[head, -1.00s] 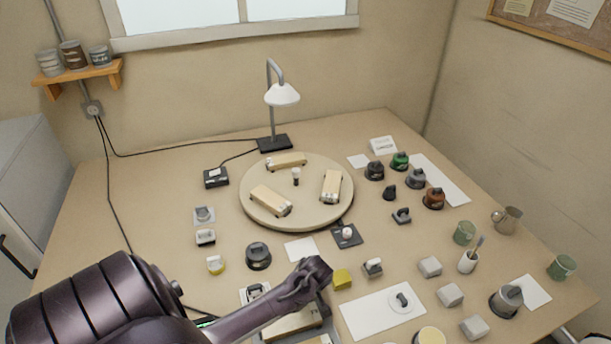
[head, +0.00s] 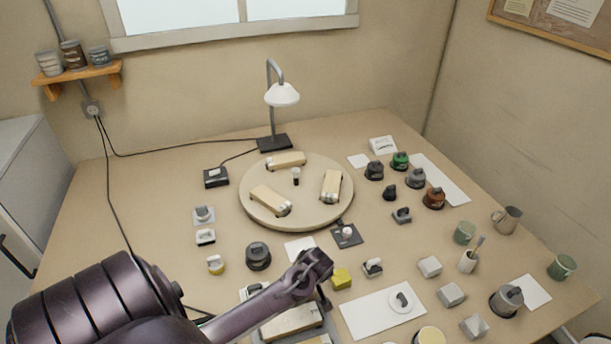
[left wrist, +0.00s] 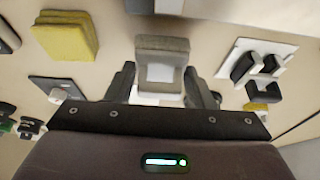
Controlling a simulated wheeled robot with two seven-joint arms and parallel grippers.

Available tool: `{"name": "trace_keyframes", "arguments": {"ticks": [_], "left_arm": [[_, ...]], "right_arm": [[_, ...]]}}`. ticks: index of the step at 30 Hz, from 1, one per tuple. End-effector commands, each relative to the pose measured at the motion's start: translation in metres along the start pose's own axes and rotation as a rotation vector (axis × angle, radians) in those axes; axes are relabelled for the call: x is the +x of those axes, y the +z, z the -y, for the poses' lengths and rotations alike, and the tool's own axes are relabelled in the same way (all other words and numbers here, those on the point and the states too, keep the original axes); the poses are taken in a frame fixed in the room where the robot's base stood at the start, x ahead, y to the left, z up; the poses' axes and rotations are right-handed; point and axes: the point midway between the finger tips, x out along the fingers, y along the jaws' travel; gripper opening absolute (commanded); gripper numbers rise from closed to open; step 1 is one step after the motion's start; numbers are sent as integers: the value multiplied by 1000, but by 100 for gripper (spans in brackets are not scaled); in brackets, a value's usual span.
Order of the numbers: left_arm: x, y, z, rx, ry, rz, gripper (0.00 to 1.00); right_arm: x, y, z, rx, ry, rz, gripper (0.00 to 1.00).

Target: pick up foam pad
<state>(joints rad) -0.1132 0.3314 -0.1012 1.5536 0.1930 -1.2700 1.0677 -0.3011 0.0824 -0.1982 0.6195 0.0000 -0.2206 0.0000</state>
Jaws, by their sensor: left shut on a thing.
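A grey block with a lighter face (left wrist: 161,52), which looks like the foam pad, sits between the two dark fingers of my left gripper (left wrist: 160,84) in the left wrist view. The gripper is shut on it. In the head view my left gripper (head: 318,268) is over the front middle of the bench, and its body hides the held pad. A yellow pad-like block (head: 342,278) lies on the bench just right of the gripper. It also shows in the left wrist view (left wrist: 66,38), apart from the fingers. My right gripper is not in view.
A round board (head: 296,215) with wooden blocks is behind. A white sheet (head: 383,311) lies to the right, with grey blocks (head: 450,294) beyond it. A dark plate with a knob (head: 346,236) is close behind the gripper. A lamp (head: 281,96) stands at the back.

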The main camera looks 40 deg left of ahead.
Motion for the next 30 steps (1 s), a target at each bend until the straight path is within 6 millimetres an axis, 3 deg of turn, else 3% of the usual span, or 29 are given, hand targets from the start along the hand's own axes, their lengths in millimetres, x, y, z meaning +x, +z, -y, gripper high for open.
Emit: {"name": "trace_keyframes", "arguments": {"ticks": [9,15,21,30], "left_arm": [[-87,-37,-1,-3,6,-5,26],[-130,-55,-1,-1,4,-3,26],[-152,-64,-1,-2,3,-2,26],[-157,-66,0,-1,0,-1,26]], "right_arm": [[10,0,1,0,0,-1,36],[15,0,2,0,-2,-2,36],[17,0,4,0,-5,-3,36],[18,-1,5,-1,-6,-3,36]]}}
